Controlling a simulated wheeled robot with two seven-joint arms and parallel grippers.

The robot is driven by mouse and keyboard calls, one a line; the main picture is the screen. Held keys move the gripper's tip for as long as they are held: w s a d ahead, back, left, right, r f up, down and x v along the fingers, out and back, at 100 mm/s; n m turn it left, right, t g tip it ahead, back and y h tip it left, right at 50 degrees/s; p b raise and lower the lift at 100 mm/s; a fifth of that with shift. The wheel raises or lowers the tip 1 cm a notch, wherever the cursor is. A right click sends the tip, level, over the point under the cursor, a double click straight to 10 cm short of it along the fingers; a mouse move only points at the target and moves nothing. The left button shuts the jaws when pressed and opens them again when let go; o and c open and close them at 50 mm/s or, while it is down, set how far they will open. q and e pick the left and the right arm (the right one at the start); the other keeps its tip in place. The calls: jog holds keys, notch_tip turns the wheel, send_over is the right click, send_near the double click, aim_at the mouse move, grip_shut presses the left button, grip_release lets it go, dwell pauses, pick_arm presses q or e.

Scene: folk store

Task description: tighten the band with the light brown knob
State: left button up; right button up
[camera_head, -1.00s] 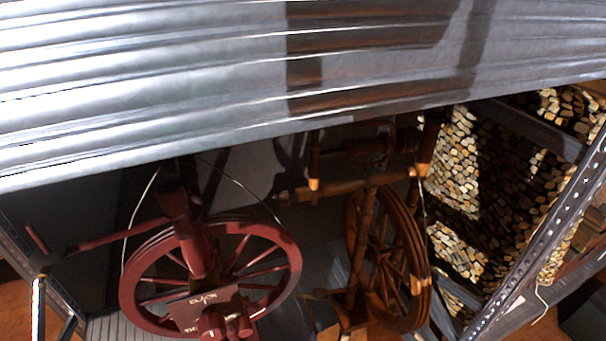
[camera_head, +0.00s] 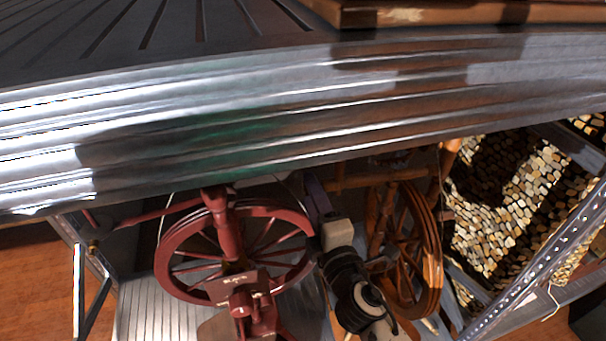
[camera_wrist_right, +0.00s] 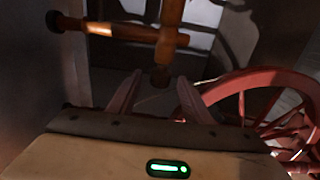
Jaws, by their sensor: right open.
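The brown wooden spinning wheel (camera_head: 428,250) stands on a lower shelf, partly hidden by my right arm and the shelf edge above. My right gripper (camera_head: 314,188) is beside it, between it and the red spinning wheel (camera_head: 180,225). I cannot tell which part is the light brown knob, nor make out the band. My left gripper is not in view.
A corrugated metal shelf edge (camera_head: 300,110) crosses above the wheels and limits room overhead. The red wheel also shows close at right in the wrist view (camera_wrist_right: 225,88). A perforated metal upright (camera_head: 530,265) and stacked log ends (camera_head: 520,200) are at the right.

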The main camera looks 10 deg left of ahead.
jog(key=x, duration=0.7)
jog(key=shift+b, duration=0.35)
